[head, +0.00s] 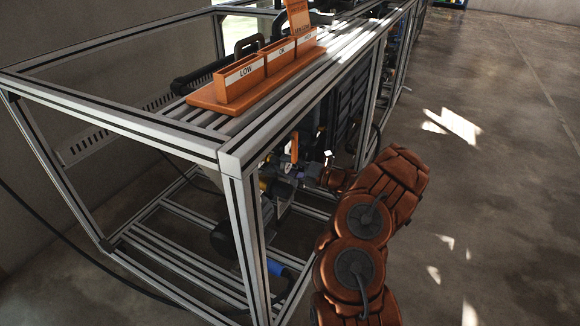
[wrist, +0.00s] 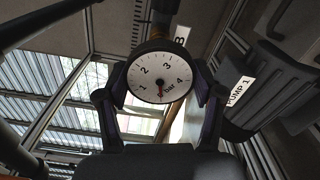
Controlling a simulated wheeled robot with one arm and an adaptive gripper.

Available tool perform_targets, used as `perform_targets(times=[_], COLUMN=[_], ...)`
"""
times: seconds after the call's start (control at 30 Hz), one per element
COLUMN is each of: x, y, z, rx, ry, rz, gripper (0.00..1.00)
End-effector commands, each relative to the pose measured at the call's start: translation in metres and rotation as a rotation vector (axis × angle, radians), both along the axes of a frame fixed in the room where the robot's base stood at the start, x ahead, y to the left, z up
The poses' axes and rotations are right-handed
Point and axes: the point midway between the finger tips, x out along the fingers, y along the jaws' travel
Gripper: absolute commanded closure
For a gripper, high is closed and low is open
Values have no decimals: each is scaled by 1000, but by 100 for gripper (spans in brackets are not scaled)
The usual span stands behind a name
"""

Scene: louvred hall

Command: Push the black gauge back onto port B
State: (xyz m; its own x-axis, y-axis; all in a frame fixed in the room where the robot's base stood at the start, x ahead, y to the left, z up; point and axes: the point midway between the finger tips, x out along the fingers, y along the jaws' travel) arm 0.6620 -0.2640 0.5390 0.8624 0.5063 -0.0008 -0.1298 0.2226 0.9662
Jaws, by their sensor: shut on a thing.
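The black gauge (wrist: 146,82) is in the middle of the wrist view, its white dial facing the camera. The red needle points to the lower part of the dial, near the word bar. My gripper (wrist: 160,88) is shut on the gauge, one finger on each side of its rim. A white label with the letter B (wrist: 181,36) shows just behind the gauge at its upper right. A dark pipe or fitting (wrist: 165,8) is above the gauge. The gauge's back hides the joint, so I cannot tell if it is seated on port B. In the head view, my gripper reaches into the frame.
An aluminium profile frame (head: 232,150) surrounds the work space. Orange bins marked LOW and OK (head: 241,84) stand on its top. A label PUMP 1 (wrist: 239,91) is on dark equipment right of the gauge. The floor (head: 480,190) at the right is clear.

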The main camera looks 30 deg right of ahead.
Motion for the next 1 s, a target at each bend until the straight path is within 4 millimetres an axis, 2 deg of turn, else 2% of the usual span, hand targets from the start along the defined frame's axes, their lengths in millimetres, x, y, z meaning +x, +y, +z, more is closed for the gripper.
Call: perform_targets(times=[0.2,0.23,0.5,0.83,1.0], x=[0,0,0,-1,-12], y=[0,0,0,0,-7], z=[0,0,0,0,3], rx=[0,0,0,0,-1], ry=[0,0,0,0,1], rz=[0,0,0,0,-1], gripper=[100,32,4,4,4])
